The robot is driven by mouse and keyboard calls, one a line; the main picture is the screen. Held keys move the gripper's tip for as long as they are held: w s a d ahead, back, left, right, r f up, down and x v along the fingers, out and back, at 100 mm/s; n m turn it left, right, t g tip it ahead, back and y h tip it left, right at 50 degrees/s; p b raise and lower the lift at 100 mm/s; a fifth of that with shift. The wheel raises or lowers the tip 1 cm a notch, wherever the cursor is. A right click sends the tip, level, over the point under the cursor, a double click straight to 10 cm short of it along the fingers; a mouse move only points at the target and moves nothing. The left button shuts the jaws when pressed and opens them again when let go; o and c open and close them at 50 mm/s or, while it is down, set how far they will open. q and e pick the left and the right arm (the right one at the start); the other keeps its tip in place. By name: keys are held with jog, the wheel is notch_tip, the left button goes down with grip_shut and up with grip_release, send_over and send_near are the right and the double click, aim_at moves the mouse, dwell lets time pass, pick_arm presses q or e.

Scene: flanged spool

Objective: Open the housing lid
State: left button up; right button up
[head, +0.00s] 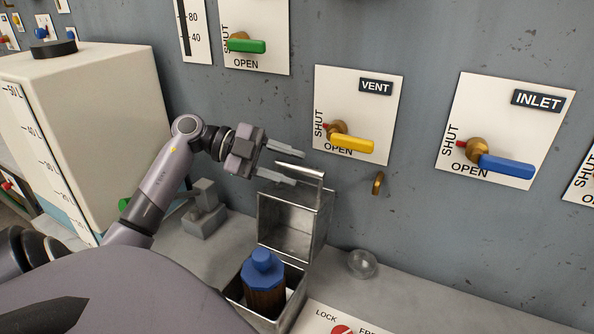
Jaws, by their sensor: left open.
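The housing is a grey metal box (293,310) on the bench at the lower middle. Its lid (287,228) stands raised at the back of the box, so the housing is open. A brown cylinder with a blue cap (263,268) sits inside it. My left gripper (298,168) is open at the raised lid's upper edge, one finger above the other. The lid's top edge shows close to the fingers; whether they touch it I cannot tell. My right gripper is not in view.
A wall panel behind carries a yellow vent handle (352,142), a blue inlet handle (507,166) and a green handle (247,46). A white tank (95,120) stands left. A small clear dome (362,263) and a lock plate (322,320) are right of the housing.

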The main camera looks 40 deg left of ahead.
aim_at(289, 196)
pick_arm(q)
jog(key=shift+x, duration=1.2)
jog(key=shift+c, duration=0.2)
grip_shut()
jog(key=shift+s+d+r+m+t+b, duration=0.1)
jog(key=shift+s+d+r+m+t, duration=0.15)
jog(key=shift+s, duration=0.3)
jog(key=shift+s+d+r+m+t+b, duration=0.1)
jog(key=shift+s+r+m+b, duration=0.05)
jog(key=shift+s+m, duration=0.3)
jog(key=shift+s+d+r+m+t+b, duration=0.1)
jog(key=shift+s+r+m+t, duration=0.1)
jog(key=shift+s, duration=0.4)
